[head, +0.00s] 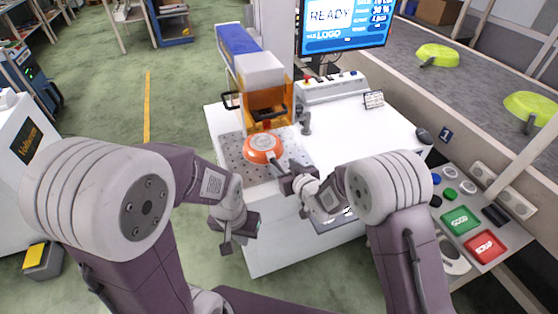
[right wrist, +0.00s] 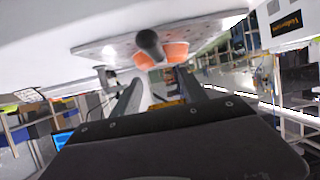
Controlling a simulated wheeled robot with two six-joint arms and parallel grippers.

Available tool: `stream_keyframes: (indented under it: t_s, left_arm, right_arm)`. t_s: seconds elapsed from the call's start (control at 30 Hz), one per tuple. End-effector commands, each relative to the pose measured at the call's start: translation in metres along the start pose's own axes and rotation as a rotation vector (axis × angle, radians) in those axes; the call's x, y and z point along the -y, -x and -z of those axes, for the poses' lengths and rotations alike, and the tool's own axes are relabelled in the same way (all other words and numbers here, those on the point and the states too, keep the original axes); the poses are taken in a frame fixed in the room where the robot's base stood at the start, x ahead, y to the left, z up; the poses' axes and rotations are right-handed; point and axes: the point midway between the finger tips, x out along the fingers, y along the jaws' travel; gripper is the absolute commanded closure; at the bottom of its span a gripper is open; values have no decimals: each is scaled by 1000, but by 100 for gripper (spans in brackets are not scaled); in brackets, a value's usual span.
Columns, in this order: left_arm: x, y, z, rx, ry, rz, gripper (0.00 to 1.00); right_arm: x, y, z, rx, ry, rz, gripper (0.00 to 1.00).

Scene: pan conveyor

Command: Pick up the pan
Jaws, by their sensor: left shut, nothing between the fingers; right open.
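An orange pan (head: 262,147) sits on the perforated plate (head: 232,157) under the marking machine. Its dark handle (head: 277,166) points toward my right gripper (head: 289,175). In the right wrist view, the pan (right wrist: 172,54) shows beyond the fingers, and the round handle end (right wrist: 149,42) faces the camera. My right gripper (right wrist: 158,92) is open and empty, with its fingers apart near the handle; the handle is not clamped. My left gripper (head: 228,245) is shut and empty, low in front of the white table, away from the pan.
The machine (head: 262,80) with its orange head stands close behind the pan. A control box (head: 332,87) and monitor (head: 345,25) are at the back. Green pans (head: 437,53) lie on the conveyor (head: 475,85) at right. A button panel (head: 470,215) is at front right.

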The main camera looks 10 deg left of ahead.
Motion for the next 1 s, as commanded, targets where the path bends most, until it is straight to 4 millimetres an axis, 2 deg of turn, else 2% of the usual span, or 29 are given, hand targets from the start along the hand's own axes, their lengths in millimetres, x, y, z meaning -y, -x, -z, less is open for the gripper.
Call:
stream_keyframes:
  t_s: [0.13, 0.33, 0.57, 0.8, 1.0]
  left_arm:
    - [0, -1, 0, -1, 0, 0, 100]
    - [0, -1, 0, -1, 0, 0, 100]
    - [0, -1, 0, -1, 0, 0, 100]
    - [0, -3, 0, -1, 0, 0, 100]
    - [0, -3, 0, -1, 0, 0, 100]
  right_arm:
    - [6, -3, -1, 2, 4, 10, 49]
    - [6, -32, -1, 2, 4, 9, 49]
    - [4, -44, -1, 3, 4, 8, 49]
    - [1, -83, -1, 3, 4, 8, 49]
    - [1, -91, 0, 3, 4, 8, 49]
